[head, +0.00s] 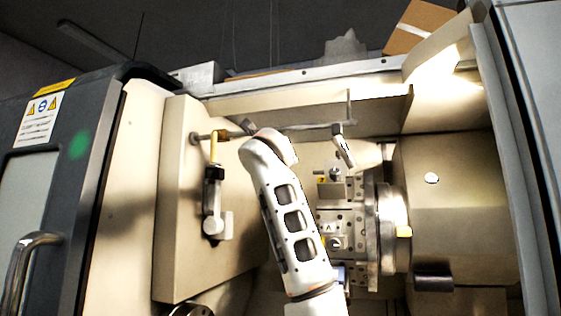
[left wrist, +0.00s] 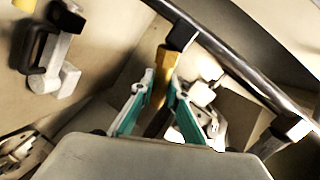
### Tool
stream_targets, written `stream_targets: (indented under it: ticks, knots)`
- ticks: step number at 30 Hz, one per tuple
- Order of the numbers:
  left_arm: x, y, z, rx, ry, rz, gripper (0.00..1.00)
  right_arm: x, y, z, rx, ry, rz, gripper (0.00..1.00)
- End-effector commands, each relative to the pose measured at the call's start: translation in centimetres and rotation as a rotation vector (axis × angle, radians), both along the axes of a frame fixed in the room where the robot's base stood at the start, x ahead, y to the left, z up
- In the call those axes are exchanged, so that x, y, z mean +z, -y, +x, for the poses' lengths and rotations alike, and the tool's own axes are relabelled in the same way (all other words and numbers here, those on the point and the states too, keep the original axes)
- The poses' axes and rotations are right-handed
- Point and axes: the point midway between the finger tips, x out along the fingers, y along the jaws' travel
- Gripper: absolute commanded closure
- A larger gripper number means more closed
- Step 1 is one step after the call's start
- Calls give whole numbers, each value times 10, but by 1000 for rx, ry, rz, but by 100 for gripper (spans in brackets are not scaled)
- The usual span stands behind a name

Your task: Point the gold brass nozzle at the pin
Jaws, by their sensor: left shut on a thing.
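The gold brass nozzle (left wrist: 163,66) hangs from a black joint on the metal rail in the left wrist view. The teal fingers of my left gripper (left wrist: 160,88) are shut on it, one on each side. A small pale yellow peg (head: 404,232), which may be the pin, sticks out by the round chuck (head: 386,230) at the right. My right gripper is not in view.
A pale jointed nozzle (head: 343,147) hangs right of my arm. Tooling blocks (head: 334,222) stand beside the chuck. The machine's door (head: 60,170) is at the left.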

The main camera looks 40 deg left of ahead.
Motion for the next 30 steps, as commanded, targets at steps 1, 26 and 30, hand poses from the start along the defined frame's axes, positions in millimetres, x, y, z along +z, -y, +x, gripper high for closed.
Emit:
stream_targets:
  ticks: [1, 26, 30]
  knots:
    - [2, 0, -1, 0, 3, -1, 100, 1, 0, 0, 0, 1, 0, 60]
    - [0, 2, -4, 1, 3, -2, 68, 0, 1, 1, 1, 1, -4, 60]
    - [-2, 13, -16, 0, 5, -1, 68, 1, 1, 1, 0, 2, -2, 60]
